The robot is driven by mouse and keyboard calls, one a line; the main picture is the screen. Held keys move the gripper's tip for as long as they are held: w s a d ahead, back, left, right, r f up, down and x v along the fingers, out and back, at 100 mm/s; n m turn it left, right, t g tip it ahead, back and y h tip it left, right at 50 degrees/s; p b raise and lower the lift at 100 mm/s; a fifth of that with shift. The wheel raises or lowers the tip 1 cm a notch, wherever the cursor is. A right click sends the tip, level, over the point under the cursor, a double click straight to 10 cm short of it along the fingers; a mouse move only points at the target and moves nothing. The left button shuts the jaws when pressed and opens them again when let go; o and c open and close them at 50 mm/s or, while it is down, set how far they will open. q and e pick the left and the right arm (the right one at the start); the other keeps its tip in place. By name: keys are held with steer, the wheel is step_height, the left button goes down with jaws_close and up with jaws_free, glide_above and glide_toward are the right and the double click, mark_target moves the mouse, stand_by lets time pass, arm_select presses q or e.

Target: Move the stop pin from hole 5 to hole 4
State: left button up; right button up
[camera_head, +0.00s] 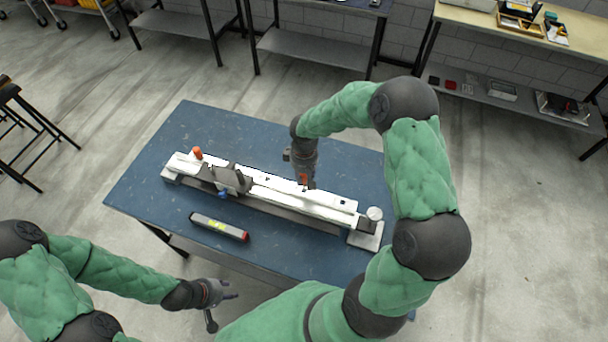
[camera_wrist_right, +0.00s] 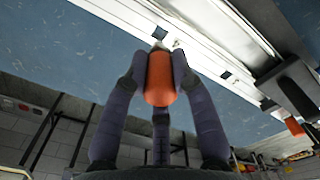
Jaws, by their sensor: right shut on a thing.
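The stop pin (camera_wrist_right: 160,80) has an orange grip, and a small metal end shows beyond it at the rail's edge. My right gripper (camera_head: 303,184) is shut on it; in the right wrist view its fingers (camera_wrist_right: 160,72) press both sides of the orange grip. The pin is at the long white rail (camera_head: 285,196), right of its middle. Dark square holes show in the rail, one beside the pin (camera_wrist_right: 225,75). I cannot tell whether the tip is in a hole or above it. My left gripper (camera_head: 221,306) is open and empty, off the table's front edge.
A dark clamp carriage (camera_head: 232,180) sits on the rail's left part, with an orange knob (camera_head: 197,153) at the left end. A round white piece (camera_head: 374,213) is at the right end.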

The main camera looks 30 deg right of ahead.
mark_target(304, 184)
steer(key=shift+f+b, duration=1.8)
steer(key=shift+f, duration=0.85)
steer(key=o, duration=1)
steer(key=shift+o, duration=0.2)
steer(key=shift+r, duration=0.1)
step_height(304, 184, up, 12)
steer(key=shift+f, duration=0.1)
